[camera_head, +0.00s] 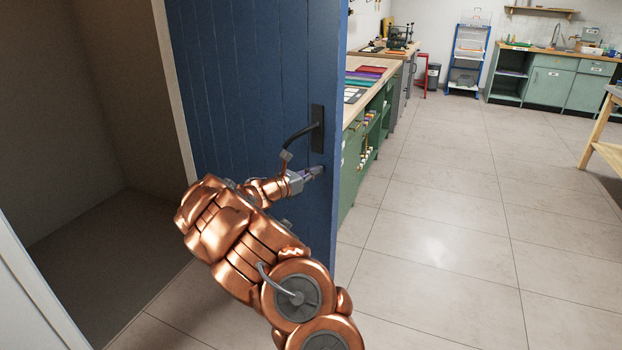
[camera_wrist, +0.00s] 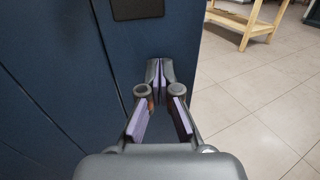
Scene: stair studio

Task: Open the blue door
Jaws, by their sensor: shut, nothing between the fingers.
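The blue door (camera_head: 240,85) stands open, swung out from a dark doorway to its left. Its free edge faces the room on the right. A dark handle plate (camera_head: 317,128) with a lever handle (camera_head: 300,134) sits near that edge. My gripper (camera_head: 318,171) is shut and empty, just below the handle plate and close to the door face. In the wrist view, the fingertips (camera_wrist: 160,68) meet in front of the blue door (camera_wrist: 60,60), near its edge and below the plate (camera_wrist: 137,9). Whether they touch the door is unclear.
The doorway (camera_head: 80,120) on the left opens onto a dark, bare space. Green workbenches (camera_head: 352,168) stand behind the door, and a wooden table (camera_head: 600,140) is at the right. The tiled floor (camera_head: 440,220) between them is clear.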

